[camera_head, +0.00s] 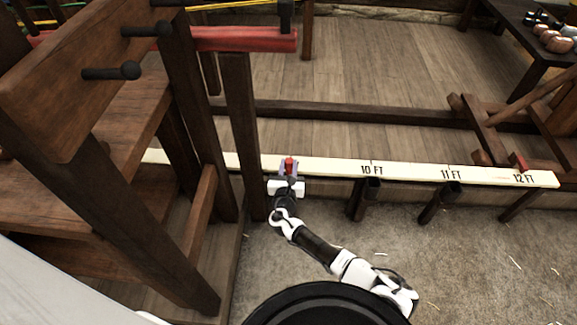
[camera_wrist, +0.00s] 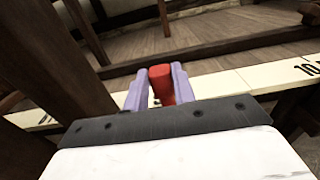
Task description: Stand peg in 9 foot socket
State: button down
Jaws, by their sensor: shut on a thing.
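The red peg (camera_head: 289,163) is held between the purple fingers of my gripper (camera_head: 288,170), over the pale measuring board (camera_head: 420,172). In the wrist view the peg (camera_wrist: 161,82) sits upright between the two fingers of my gripper (camera_wrist: 160,88), with the board (camera_wrist: 238,82) behind it. The board reads 10 FT, 11 FT and 12 FT to the right of my gripper. No 9 foot label or socket can be made out; my gripper and the wooden frame cover part of the board. I cannot tell whether the peg touches anything below.
A dark wooden frame with pegs (camera_head: 125,70) stands close on the left, its post (camera_head: 243,130) just left of my gripper. Dark cylinders (camera_head: 371,186) sit at the board's front edge near 10 FT and 11 FT. A small red piece (camera_head: 519,160) is near 12 FT.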

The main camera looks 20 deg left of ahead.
jog(key=c, duration=1.1)
grip_release()
jog(key=shift+s, duration=0.1)
jog(key=p+v, duration=0.2)
jog(key=v, duration=1.1)
jog(key=shift+s+d, duration=0.15)
jog(key=shift+s, duration=0.2)
